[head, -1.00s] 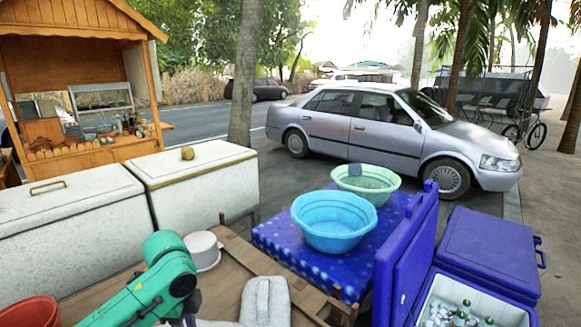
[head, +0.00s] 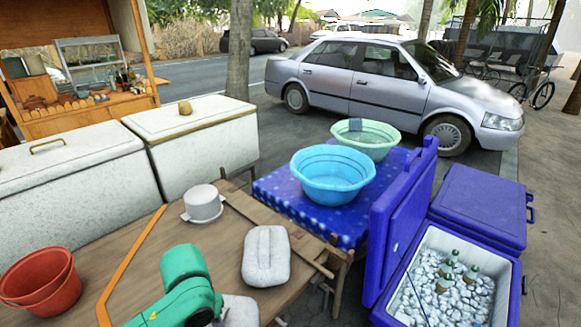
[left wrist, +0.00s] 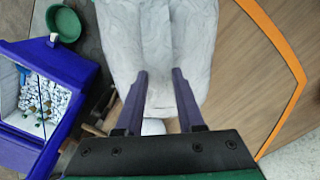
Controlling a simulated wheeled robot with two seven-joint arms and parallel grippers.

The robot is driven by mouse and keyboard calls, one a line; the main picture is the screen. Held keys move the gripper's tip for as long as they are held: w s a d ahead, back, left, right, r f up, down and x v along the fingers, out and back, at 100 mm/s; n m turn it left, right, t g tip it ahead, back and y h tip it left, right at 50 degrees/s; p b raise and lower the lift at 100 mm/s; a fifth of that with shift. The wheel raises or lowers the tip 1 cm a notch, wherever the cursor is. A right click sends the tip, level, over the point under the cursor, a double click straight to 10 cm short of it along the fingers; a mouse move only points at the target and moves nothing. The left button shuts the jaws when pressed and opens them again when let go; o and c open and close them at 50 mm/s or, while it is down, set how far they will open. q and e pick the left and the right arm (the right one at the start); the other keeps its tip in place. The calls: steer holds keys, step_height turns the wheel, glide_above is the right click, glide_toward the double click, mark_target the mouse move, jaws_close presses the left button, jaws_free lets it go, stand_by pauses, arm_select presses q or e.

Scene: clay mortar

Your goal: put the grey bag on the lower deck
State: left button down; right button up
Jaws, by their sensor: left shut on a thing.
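The grey bag (left wrist: 155,40) is pale and creased in the left wrist view. It hangs between and beyond the two dark fingers of my left gripper (left wrist: 159,75), which is shut on it. In the head view, a pale grey piece (head: 240,312), probably the bag, shows at the bottom edge beside my green left arm. The left fingers are hidden there. My right gripper is in neither view. I cannot make out which surface is the lower deck.
A wooden table (head: 130,262) holds a grey-white oblong object (head: 266,258), a white pot (head: 203,203) and red buckets (head: 42,285). An orange strip (head: 130,262) crosses it. Basins (head: 333,176) stand on a blue-covered table. An open blue cooler (head: 515,300) holds ice and bottles.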

arm_select(q)
steer(key=shift+r, duration=0.15)
stand_by(0.3)
steer(key=d+r+m, duration=0.4)
steer(key=d+r, duration=0.2)
steer(key=r, duration=0.3)
steer(key=d+r+m, duration=0.4)
steer(key=d+r, duration=0.2)
steer(key=r, duration=0.3)
steer(key=w+d+f+m, duration=0.2)
steer(key=d+f+m, duration=0.1)
steer(key=f+m, duration=0.1)
steer(key=s+a+r+n, duration=0.1)
steer(key=a+r+n, duration=0.6)
steer(key=r+n, duration=0.1)
steer(key=w+d+n, duration=0.2)
steer(key=d+n, duration=0.2)
steer(key=d, duration=0.5)
steer(key=s+a+f+m, duration=0.1)
steer(key=f+m, duration=0.3)
steer(key=m, duration=0.4)
steer(key=s+a+f+m, duration=0.1)
steer(key=a+f+m, duration=0.2)
steer(key=m, duration=0.6)
steer(key=shift+s+a+f, duration=0.15)
steer(key=shift+a+f, duration=0.1)
steer(key=shift+f, duration=0.3)
